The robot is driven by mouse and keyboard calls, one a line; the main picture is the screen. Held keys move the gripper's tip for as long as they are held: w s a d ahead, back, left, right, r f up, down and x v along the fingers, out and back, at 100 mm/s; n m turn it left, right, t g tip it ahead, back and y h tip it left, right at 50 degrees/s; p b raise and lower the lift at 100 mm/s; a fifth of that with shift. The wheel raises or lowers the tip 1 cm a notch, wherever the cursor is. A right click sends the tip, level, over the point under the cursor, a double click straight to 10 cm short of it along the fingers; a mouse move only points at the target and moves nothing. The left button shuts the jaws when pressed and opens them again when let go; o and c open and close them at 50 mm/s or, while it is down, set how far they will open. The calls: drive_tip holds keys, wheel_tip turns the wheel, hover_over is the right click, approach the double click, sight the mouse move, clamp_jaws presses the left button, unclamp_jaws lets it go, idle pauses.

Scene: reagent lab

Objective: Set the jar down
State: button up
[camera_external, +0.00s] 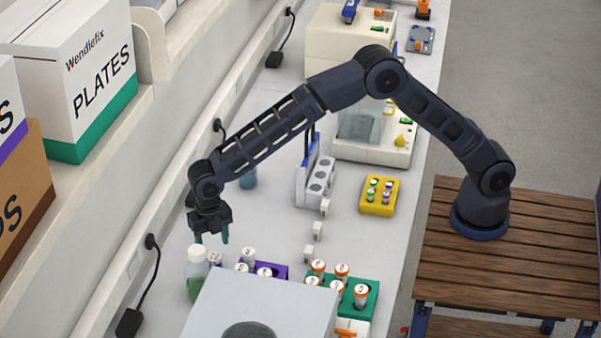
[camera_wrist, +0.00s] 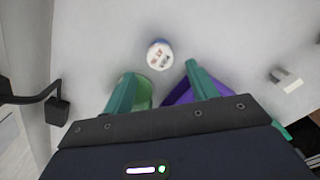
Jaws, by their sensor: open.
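A jar of green liquid with a white lid (camera_external: 196,272) stands upright on the bench, left of the purple rack (camera_external: 272,269). My gripper (camera_external: 211,240) is open and empty, pointing down just above the jar and a small white-topped vial (camera_external: 214,258). In the wrist view my two green fingers (camera_wrist: 157,70) are spread apart. The vial's round labelled top (camera_wrist: 159,54) shows just ahead of the gap between them. A green shape beside the left finger, probably the jar (camera_wrist: 143,90), is partly hidden. The purple rack (camera_wrist: 179,95) is behind the right finger.
A grey machine (camera_external: 250,300) fills the near bench and hides part of the jar and racks. A green rack (camera_external: 372,298) holds several orange-capped vials. A yellow rack (camera_external: 366,208), a grey holder (camera_external: 303,185) and a blue jar (camera_external: 248,180) stand farther back. A black plug (camera_wrist: 57,112) is at left.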

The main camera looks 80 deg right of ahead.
sight(214, 256)
drive_tip(key=s+d+r+m+t, duration=0.1)
drive_tip(key=s+d+r+m, duration=0.2)
drive_tip(key=d+r, duration=0.55)
drive_tip(key=s+d+r+m, duration=0.3)
drive_tip(key=d+r, duration=0.4)
drive_tip(key=r, duration=0.3)
drive_tip(key=s+d+r+m+t, duration=0.1)
drive_tip(key=s+d+r+m, duration=0.65)
drive_tip(key=s+d, duration=0.5)
drive_tip(key=s+d+f+m+t, duration=0.1)
drive_tip(key=s+d+m, duration=0.5)
drive_tip(key=s, duration=0.8)
drive_tip(key=s+d+f+m+t, duration=0.1)
drive_tip(key=s+d+f+m, duration=0.2)
drive_tip(key=s+d+m, duration=0.4)
drive_tip(key=s+d, duration=0.3)
drive_tip(key=s, duration=0.4)
drive_tip(key=shift+s+d+f+t, duration=0.25)
drive_tip(key=shift+s+d+t, duration=0.05)
drive_tip(key=shift+d, duration=0.1)
drive_tip(key=shift+m, duration=0.25)
